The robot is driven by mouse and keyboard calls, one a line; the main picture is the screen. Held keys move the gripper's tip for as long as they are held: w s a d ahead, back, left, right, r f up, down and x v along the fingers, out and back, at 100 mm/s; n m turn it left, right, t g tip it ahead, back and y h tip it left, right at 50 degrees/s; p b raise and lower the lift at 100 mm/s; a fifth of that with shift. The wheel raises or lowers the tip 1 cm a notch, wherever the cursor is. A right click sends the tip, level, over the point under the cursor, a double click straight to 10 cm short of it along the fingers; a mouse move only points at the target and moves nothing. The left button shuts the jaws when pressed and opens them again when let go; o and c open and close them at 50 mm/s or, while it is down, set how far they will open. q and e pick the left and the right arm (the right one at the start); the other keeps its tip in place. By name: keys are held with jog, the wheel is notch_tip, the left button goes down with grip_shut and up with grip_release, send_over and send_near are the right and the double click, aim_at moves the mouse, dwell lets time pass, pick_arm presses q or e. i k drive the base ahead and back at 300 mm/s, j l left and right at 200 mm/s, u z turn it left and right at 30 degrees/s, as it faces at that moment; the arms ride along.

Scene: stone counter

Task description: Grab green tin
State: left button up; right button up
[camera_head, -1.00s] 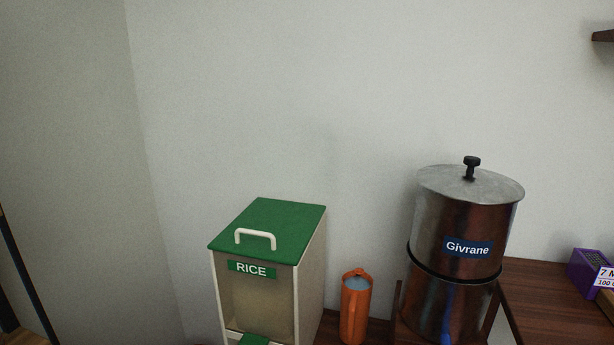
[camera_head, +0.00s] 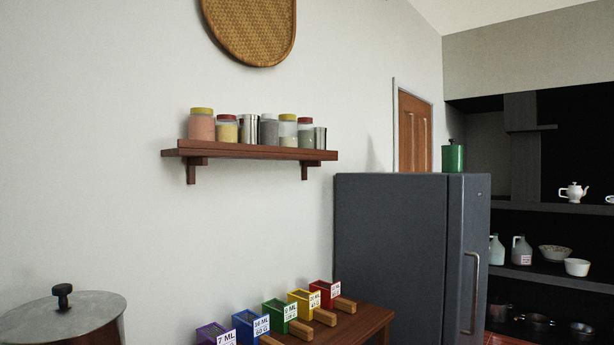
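A green tin (camera_head: 453,157) with a dark lid and small knob stands upright on top of the grey fridge (camera_head: 392,250), near its right front part. A green box (camera_head: 279,315) with a white label also shows, in a row of coloured boxes on a wooden table. Neither of my grippers is in the head view.
A wall shelf (camera_head: 250,152) holds several jars. Coloured boxes with wooden handles stand on the wooden table (camera_head: 362,325). A metal pot lid (camera_head: 62,314) is at lower left. Dark shelves (camera_head: 550,208) with a teapot (camera_head: 574,192), jugs and bowls are at right.

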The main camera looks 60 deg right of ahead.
aim_at(452, 156)
jog(key=z, duration=2.9)
jog(key=u, duration=0.45)
jog(key=i+l+u, duration=0.2)
jog(key=l+u, duration=0.7)
jog(key=l, duration=0.25)
jog(key=l+u, duration=0.5)
jog(key=l, duration=0.2)
jog(key=i, duration=0.05)
